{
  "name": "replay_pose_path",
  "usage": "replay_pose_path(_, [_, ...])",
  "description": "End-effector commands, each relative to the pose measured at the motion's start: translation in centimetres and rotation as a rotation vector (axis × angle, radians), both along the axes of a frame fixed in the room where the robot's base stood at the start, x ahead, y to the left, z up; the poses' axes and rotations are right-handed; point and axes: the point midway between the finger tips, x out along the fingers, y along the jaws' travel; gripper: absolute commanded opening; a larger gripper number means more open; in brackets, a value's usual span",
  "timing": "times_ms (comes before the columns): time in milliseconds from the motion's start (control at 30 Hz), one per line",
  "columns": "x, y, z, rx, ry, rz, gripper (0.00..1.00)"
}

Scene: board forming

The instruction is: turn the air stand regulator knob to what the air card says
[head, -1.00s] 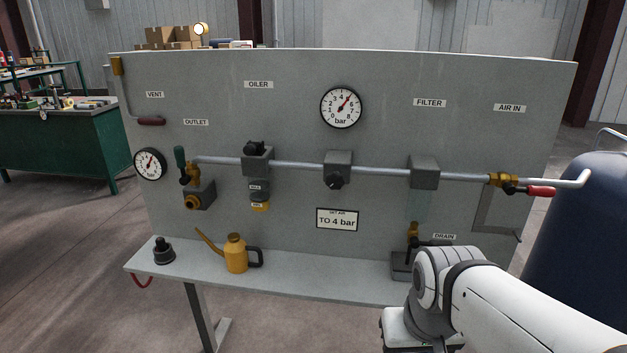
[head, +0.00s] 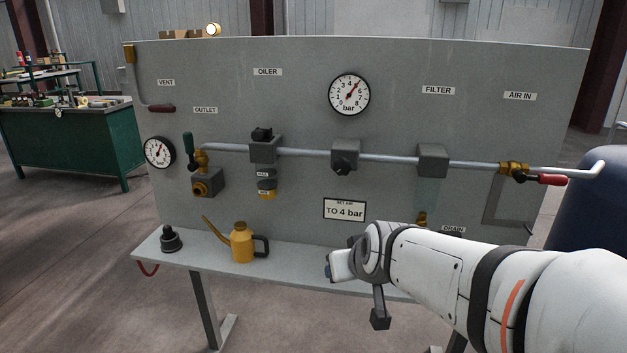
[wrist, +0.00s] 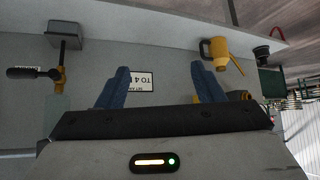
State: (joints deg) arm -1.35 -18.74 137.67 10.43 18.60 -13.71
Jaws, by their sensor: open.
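The regulator knob (head: 344,166) is a dark knob on the front of a grey block on the pipe. My gripper (head: 328,270) is low in front of the panel, below the card and apart from the knob. In the wrist view its blue fingers (wrist: 160,68) are open and empty, with the card (wrist: 140,82) upside down between them. The knob is not clearly seen there.
A yellow oil can (head: 241,243) and a black fitting (head: 170,240) stand on the shelf at left. The oiler (head: 265,150) and filter block (head: 432,160) flank the regulator. A red-handled valve (head: 548,179) is at right. Space before the regulator is free.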

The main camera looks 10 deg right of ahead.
Motion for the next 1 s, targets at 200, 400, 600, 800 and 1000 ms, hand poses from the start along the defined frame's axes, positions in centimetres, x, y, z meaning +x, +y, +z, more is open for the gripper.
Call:
replay_pose_path(200, [10.0, 1.4, 1.3, -0.021, -0.462, 0.0, 0.61])
replay_pose_path(400, [15.2, 0.6, 4.2, -0.115, -0.849, -0.103, 0.61])
replay_pose_path(600, [16.7, -0.4, 6.2, -0.21, -1.1, -0.215, 0.61])
replay_pose_path(800, [16.9, -1.0, 7.3, -0.253, -1.192, -0.269, 0.61])
replay_pose_path(1000, [19.2, -1.7, 8.5, -0.257, -1.199, -0.273, 0.61])
